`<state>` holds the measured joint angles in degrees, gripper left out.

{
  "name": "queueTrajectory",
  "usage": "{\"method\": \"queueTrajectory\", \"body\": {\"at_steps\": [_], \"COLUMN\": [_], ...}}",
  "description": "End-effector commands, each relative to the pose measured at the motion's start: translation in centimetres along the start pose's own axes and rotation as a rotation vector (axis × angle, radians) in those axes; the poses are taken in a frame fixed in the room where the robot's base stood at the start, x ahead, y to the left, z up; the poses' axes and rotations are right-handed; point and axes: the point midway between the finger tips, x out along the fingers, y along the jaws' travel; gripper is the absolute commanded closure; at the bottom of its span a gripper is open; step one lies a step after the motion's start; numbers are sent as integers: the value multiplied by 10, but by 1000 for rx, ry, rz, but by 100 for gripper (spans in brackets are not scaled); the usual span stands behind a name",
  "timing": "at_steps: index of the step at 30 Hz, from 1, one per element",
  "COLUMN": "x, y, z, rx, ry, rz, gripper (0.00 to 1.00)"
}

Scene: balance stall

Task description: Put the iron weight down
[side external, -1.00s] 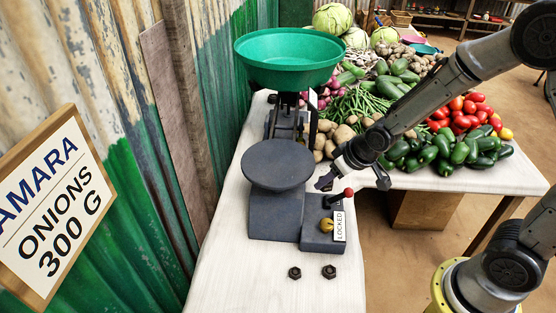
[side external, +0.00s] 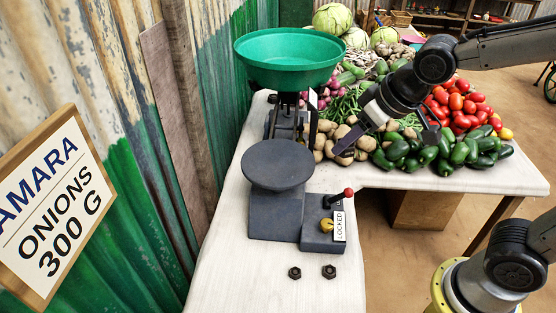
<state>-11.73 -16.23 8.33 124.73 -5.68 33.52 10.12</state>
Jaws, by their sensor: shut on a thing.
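My gripper (side external: 388,138) is shut on a dark thing, taken as the iron weight, above the heaps of vegetables to the right of the scale. The fingers and the thing are dark, and its outline is hard to make out. Two small dark hexagonal weights (side external: 294,272) (side external: 329,271) lie on the white table in front of the scale. The scale has a round grey plate (side external: 278,165), empty, and a green pan (side external: 288,57) behind it. My gripper is apart from both.
A red-knobbed lever (side external: 348,192) and a label reading LOCKED (side external: 339,226) are on the scale's base. Potatoes, green peppers (side external: 425,155) and tomatoes (side external: 462,103) crowd the table's back right. The white tabletop (side external: 225,275) is clear at front left. A corrugated wall borders the left.

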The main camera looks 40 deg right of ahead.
Motion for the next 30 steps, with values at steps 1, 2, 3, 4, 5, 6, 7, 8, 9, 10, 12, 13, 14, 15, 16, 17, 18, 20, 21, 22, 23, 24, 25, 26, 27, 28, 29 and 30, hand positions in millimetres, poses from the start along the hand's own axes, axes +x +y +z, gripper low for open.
{"method": "queueTrajectory", "body": {"at_steps": [1, 2, 3, 4, 5, 6, 7, 8, 9, 10, 12, 13, 14, 15, 16, 17, 18, 20, 21, 22, 23, 24, 25, 26, 27, 28, 29, 30], "x": [-8, -11, -12, -12, -10, -5, -1, 5, 13, 19, 32, 38, 44, 52, 57, 63, 72, 87, 96, 102, 108, 114, 119, 122, 126, 128, 130, 132], "y": [-1, -1, -2, -2, -2, -2, -3, -3, -4, -4, -6, -6, -7, -7, -8, -8, -9, -10, -10, -10, -11, -11, -11, -11, -12, -12, -12, -12], "z": [0, 1, 1, 0, -2, -5, -8, -11, -17, -22, -31, -36, -40, -46, -50, -54, -57, -58, -59, -61, -62, -64, -64, -65, -66, -67, -67, -68], "rx": [-1, -1, -1, -1, -1, 0, 0, 0, 0, 0, 0, 0, 0, 0, 0, -1, -1, -2, -2, -1, 0, 0, -1, -1, -1, -1, -1, -1], "ry": [5, 3, 1, 0, -2, -3, -5, -7, -7, -7, -7, -5, -6, -5, -4, -5, -6, -7, -7, -6, -6, -3, -4, -2, -1, -1, -1, 0], "rz": [-1, -1, -1, -1, 0, 0, 0, 0, 1, 1, 0, 0, 0, 0, 0, 0, 1, 1, 1, 0, 1, 0, 0, 0, 0, 0, 0, 0], "gripper": [100, 100, 100, 100, 100, 100, 100, 100, 100, 100, 100, 100, 100, 100, 100, 100, 100, 100, 100, 100, 100, 100, 100, 100, 100, 100, 100, 100]}}
